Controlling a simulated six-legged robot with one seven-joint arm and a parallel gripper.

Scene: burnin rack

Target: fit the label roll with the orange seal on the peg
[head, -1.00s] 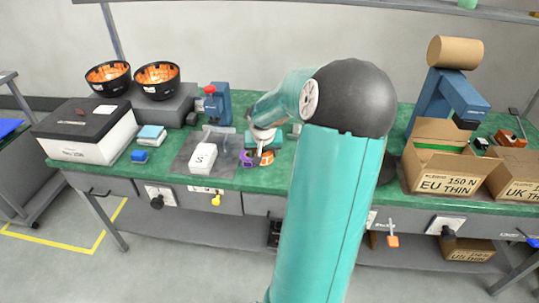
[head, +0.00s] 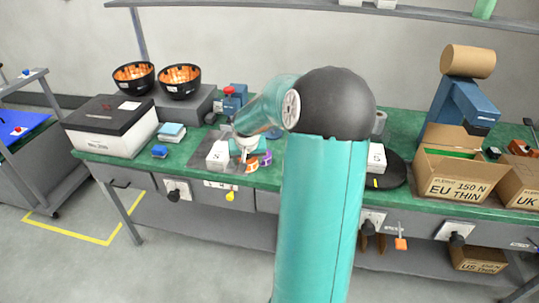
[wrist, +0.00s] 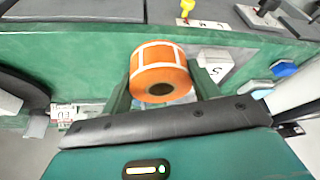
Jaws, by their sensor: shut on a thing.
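My gripper (wrist: 160,88) is shut on a roll of orange labels with white lines (wrist: 158,68). The roll's dark core hole faces the wrist camera; I cannot make out a seal on it. In the head view the held roll (head: 251,165) shows low at my gripper (head: 248,156), close above or at the green bench.
A white box marked S (head: 217,157) stands close left of my gripper. Another white box (head: 376,160) is by a black disc (head: 394,174) right of my arm. Black bowls (head: 180,82) stand at the back left; cartons (head: 455,180) stand at the right. My arm hides the bench's middle.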

